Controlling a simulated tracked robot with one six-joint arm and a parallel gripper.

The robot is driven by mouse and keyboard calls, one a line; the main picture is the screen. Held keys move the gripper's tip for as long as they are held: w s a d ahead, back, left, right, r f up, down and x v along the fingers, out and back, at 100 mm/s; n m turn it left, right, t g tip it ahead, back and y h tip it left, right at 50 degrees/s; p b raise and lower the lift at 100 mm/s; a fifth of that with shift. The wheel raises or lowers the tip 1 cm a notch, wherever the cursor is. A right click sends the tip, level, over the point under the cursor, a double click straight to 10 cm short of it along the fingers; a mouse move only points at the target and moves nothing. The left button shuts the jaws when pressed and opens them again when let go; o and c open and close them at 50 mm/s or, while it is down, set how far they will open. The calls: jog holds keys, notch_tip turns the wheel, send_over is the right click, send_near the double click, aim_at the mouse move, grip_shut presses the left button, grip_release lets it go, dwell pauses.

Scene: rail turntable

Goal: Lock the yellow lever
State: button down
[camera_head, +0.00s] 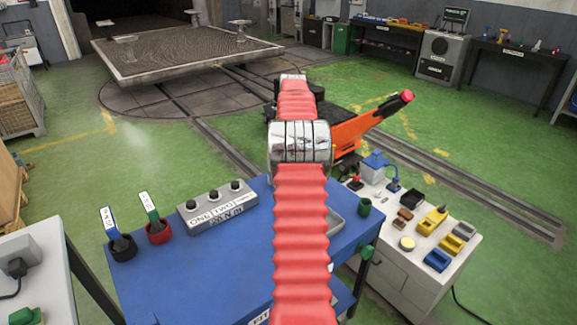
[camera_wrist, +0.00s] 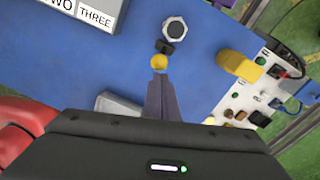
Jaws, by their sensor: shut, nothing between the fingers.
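No yellow lever shows clearly as such. In the wrist view a small round yellow knob (camera_wrist: 160,62) with a dark part behind it lies just ahead of my gripper (camera_wrist: 160,84), against the blue tabletop. I cannot tell whether the fingertips touch it. A silver hexagonal piece (camera_wrist: 174,30) lies just beyond it. My gripper's dark fingers are together and hold nothing. In the head view my red arm hides the gripper and this knob. An orange bar (camera_head: 352,130) with a black, red-tipped handle slants up to the right past the arm.
The blue table (camera_head: 235,250) bears a grey ONE/TWO/THREE box (camera_head: 217,207) and two cups with labelled handles. A white bench (camera_head: 385,265) at right holds a yellow block (camera_head: 432,222) and several small items. The turntable deck (camera_head: 180,55) and rails lie behind, with open green floor.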

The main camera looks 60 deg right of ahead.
jog(key=shift+w+a, duration=0.1)
jog(key=shift+a, duration=0.1)
jog(key=shift+r, duration=0.15)
jog(key=shift+r, duration=0.65)
jog(key=shift+r, duration=0.15)
notch_tip(320, 180, up, 11)
jog(key=d, duration=0.1)
jog(key=shift+r, duration=0.2)
dwell(0.7)
jog(key=shift+r, duration=0.1)
